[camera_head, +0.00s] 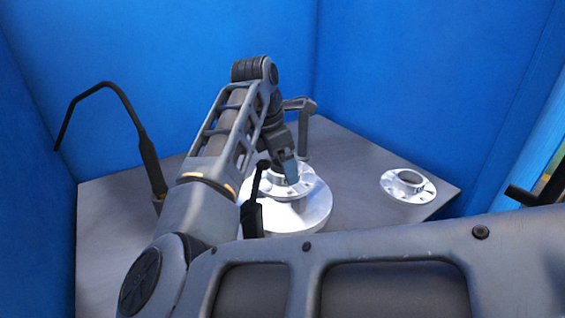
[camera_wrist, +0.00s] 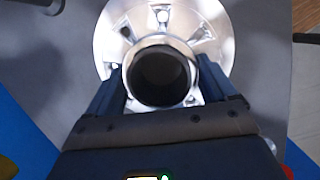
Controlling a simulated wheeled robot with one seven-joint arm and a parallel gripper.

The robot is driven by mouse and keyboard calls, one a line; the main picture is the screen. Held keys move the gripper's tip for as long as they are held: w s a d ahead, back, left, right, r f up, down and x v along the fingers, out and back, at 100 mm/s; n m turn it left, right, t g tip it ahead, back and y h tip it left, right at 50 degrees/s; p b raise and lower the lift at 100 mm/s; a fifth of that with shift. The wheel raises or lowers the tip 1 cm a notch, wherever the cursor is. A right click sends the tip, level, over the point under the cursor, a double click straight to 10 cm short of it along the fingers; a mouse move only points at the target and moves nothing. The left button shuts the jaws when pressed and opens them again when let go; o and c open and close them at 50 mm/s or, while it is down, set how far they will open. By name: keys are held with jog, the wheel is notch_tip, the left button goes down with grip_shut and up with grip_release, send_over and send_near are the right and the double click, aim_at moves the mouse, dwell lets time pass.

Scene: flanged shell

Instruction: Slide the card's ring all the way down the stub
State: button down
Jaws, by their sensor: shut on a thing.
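A shiny round flanged shell (camera_head: 309,212) stands on the grey table; its flange with holes (camera_wrist: 207,20) also fills the upper middle of the wrist view. A round metal collar with a dark bore (camera_wrist: 160,75) stands over the flange, between my fingers. My gripper (camera_head: 288,172) points down at the top of the shell, and its two fingers show in the wrist view (camera_wrist: 160,88), shut on the collar's sides. I cannot tell whether this collar is the ring, the stub, or one around the other. I cannot make out a card.
A second loose flange (camera_head: 420,192) lies at the table's right. A black handheld device with a stubby antenna (camera_head: 253,215) stands close in front of the shell. A black gooseneck (camera_head: 150,160) rises at left, and a grey bracket (camera_head: 304,130) stands behind. Blue walls (camera_head: 420,80) enclose the back.

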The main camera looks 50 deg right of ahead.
jog(key=shift+c, duration=0.4)
grip_release()
jog(key=shift+o, duration=0.4)
jog(key=shift+f, duration=0.15)
jog(key=shift+b+v, duration=0.35)
jog(key=shift+v, duration=3.65)
jog(key=shift+s, duration=0.1)
